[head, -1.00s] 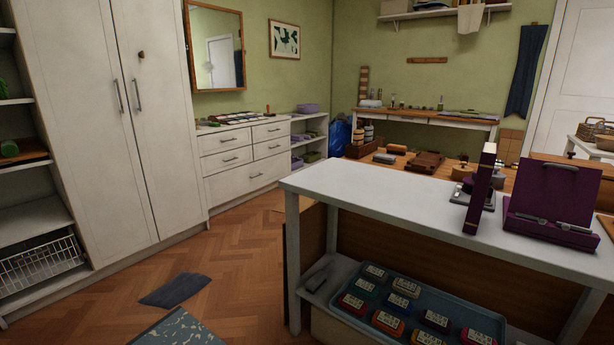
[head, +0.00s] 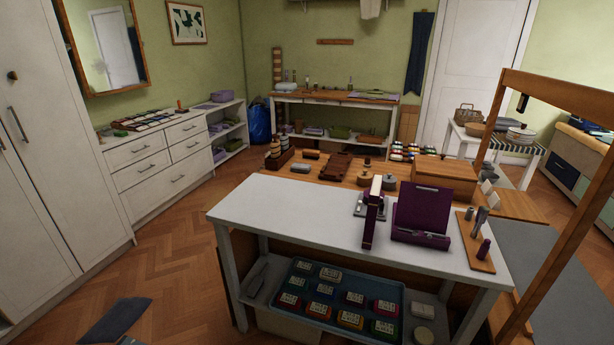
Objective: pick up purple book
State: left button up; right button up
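A narrow dark purple upright thing (head: 371,220) stands on the white worktable at its right half, beside a small grey metal piece. It looks like a book seen spine-on, but I cannot tell for sure. Right of it, a wider purple open case (head: 422,210) stands with its lid up and grey tools along its front. Neither of my grippers is in view.
The white worktable (head: 290,205) has bare room on its left half. A blue tray (head: 300,308) with several labelled boxes sits on its lower shelf. A wooden board with tools (head: 476,250) lies at its right end. A tall wooden frame (head: 560,215) stands at the right.

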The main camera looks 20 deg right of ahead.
aim_at(374, 203)
jog(key=z, duration=1.4)
